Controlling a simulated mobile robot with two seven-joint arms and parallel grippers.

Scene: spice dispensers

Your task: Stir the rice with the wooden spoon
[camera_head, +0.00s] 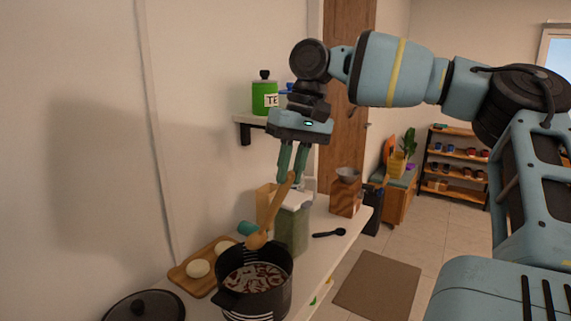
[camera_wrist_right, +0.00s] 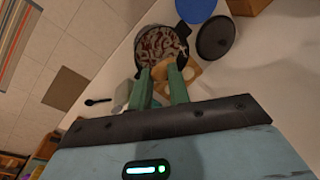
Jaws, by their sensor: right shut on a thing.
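The wooden spoon (camera_head: 271,213) is tilted, its handle up between the fingers of my right gripper (camera_head: 288,178), which is shut on it. The spoon's bowl end hangs low at the back rim of the black pot (camera_head: 229,300); I cannot tell whether it touches the rim. The pot holds the rice (camera_head: 254,278), a brown and whitish mix. The pot (camera_wrist_right: 140,62) and rice (camera_wrist_right: 160,43) also show in the right wrist view, beyond the fingertips (camera_wrist_right: 162,72). The spoon is hard to make out there. My left gripper is out of view.
A wooden board (camera_head: 192,282) with pale round pieces lies left of the pot, and a dark lid (camera_head: 145,306) in front. A clear container with green contents (camera_head: 292,228) stands close behind the pot. A black spoon (camera_head: 330,233) lies to its right. A wall shelf holds a green canister (camera_head: 265,97).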

